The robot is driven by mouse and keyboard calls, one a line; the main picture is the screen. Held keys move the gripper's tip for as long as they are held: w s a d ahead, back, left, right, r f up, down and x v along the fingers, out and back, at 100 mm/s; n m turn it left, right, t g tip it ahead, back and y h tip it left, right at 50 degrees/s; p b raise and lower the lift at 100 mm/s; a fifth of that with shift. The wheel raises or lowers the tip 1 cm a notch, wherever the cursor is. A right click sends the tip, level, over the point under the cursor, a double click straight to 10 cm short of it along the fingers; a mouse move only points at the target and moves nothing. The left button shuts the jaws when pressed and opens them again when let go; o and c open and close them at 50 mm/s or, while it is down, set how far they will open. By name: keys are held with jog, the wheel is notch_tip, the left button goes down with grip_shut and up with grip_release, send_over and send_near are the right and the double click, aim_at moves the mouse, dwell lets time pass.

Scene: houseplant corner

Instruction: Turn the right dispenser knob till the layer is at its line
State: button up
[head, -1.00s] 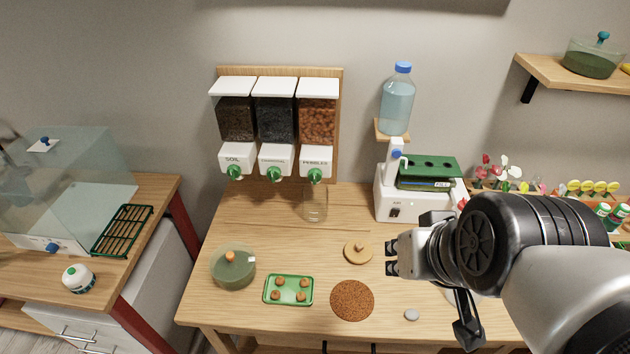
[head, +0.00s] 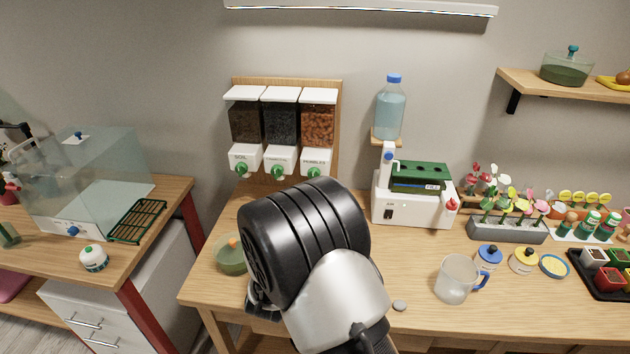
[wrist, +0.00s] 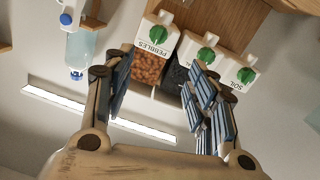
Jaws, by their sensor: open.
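The right dispenser, labelled PEBBLES (head: 318,122), holds brown pebbles and has a green knob (head: 314,172) on its white front. In the wrist view, which looks upside down, the same green knob (wrist: 159,35) shows beyond the fingers, above the pebbles. My gripper (wrist: 160,88) is open and empty, its fingers spread and apart from the knob. In the head view my arm hides the gripper and the space under the right dispenser, so the glass jar and its line cannot be seen.
The soil dispenser (head: 245,125) and the middle dispenser (head: 281,124) stand close on the left. A white machine (head: 412,207) with a water bottle (head: 390,108) stands to the right. A clear jug (head: 457,279) is on the table's right part.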

aim_at(314, 175)
jog(key=w+d+b, duration=0.1)
jog(key=w+b, duration=0.2)
jog(key=w, duration=1.3)
jog(key=shift+w+d+f, duration=0.3)
jog(key=shift+d+f, duration=0.1)
jog(key=shift+f, duration=0.05)
jog(key=c, duration=1.1)
